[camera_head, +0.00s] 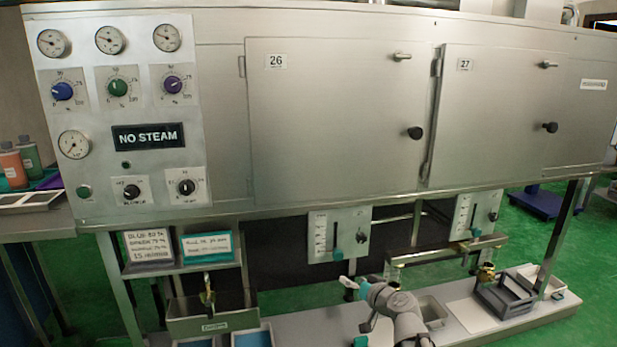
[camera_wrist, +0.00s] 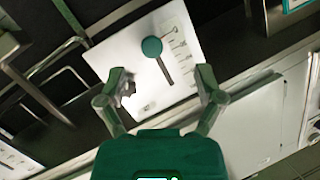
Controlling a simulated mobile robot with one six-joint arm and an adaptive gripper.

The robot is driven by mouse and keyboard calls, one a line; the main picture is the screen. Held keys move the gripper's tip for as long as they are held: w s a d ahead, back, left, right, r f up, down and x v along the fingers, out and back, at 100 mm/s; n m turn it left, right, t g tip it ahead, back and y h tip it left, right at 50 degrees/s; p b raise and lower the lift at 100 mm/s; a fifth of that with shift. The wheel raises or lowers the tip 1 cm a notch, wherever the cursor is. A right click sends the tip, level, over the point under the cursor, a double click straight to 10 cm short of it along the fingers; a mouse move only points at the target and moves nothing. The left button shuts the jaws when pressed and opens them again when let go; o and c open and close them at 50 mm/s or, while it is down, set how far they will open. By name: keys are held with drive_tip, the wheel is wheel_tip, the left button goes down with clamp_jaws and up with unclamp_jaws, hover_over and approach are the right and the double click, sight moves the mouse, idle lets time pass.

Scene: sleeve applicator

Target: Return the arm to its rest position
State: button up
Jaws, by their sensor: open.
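My gripper (camera_wrist: 162,76) is open in the wrist view, its two green-grey fingers spread wide with nothing held between them. Beyond the fingers is a white control panel (camera_wrist: 185,45) with a teal slider handle (camera_wrist: 152,47), a dark slot and a scale. A black knob (camera_wrist: 127,88) on that panel appears close beside the left finger; whether they touch I cannot tell. In the head view my arm (camera_head: 400,308) is low at the bottom centre, below the left control panel (camera_head: 320,224). The gripper's fingers cannot be made out clearly there.
A steel cabinet has shut doors 26 (camera_head: 330,120) and 27 (camera_head: 500,110). Its display (camera_head: 148,136) reads NO STEAM. A second panel (camera_head: 476,214) hangs at right.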

drive_tip(key=s+a+f+n+g+h, duration=0.1)
drive_tip(key=s+a+f+g+h, duration=0.1)
drive_tip(key=s+f+g, duration=0.7)
drive_tip(key=s+d+f+m+g+h, duration=0.2)
drive_tip(key=s+d+f+g+h, duration=0.3)
drive_tip(key=s, duration=0.3)
wheel_tip(320, 180, up, 35)
drive_tip(key=p, duration=3.5)
drive_tip(key=shift+d+r+t+p, duration=0.2)
drive_tip(key=shift+d+t+p, duration=0.1)
drive_tip(key=shift+d+p, duration=0.1)
drive_tip(key=c, duration=0.4)
